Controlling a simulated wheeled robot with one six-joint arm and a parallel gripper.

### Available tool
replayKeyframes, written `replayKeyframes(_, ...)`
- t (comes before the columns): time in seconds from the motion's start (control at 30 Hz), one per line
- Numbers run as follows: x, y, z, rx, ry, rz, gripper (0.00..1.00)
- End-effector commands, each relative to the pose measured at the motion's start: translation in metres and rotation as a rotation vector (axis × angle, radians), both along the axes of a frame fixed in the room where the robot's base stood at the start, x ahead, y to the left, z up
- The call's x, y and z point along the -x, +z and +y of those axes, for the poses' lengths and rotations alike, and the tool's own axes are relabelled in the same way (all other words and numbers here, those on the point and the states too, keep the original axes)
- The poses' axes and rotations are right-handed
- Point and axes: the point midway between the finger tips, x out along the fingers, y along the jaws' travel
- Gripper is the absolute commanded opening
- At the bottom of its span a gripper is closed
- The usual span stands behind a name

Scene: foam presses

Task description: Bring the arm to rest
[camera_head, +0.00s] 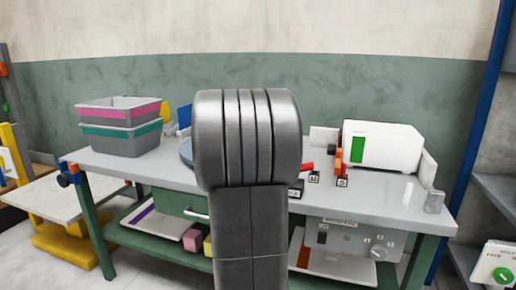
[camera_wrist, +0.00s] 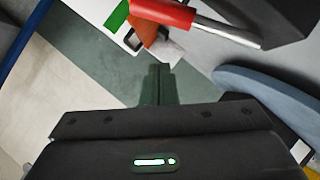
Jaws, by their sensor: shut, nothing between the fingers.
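My gripper (camera_wrist: 160,72) shows in the wrist view, its dark body across the lower part and its slim fingers together at the middle. It is shut with nothing between the fingers. The fingers appear apart from the things around them. In the head view my grey arm stands upright in the middle and hides my gripper and part of the workbench.
The grey-topped workbench (camera_head: 150,165) carries grey bins (camera_head: 120,138) at left and a white machine (camera_head: 380,146) at right. A red-handled tool (camera_wrist: 165,12) and a blue round piece (camera_wrist: 262,92) show in the wrist view. A blue post (camera_head: 482,100) stands at right.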

Motion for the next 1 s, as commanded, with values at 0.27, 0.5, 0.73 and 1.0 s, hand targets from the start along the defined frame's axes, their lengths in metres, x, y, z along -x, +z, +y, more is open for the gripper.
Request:
replayKeyframes(0.27, -0.006, 0.013, 0.018, 0.155, 0.001, 0.053, 0.0)
replayKeyframes(0.5, -0.008, 0.014, 0.026, 0.229, -0.001, 0.076, 0.0)
replayKeyframes(0.73, -0.009, 0.013, 0.028, 0.247, 0.0, 0.08, 0.0)
replayKeyframes(1.0, -0.009, 0.012, 0.027, 0.244, -0.001, 0.079, 0.0)
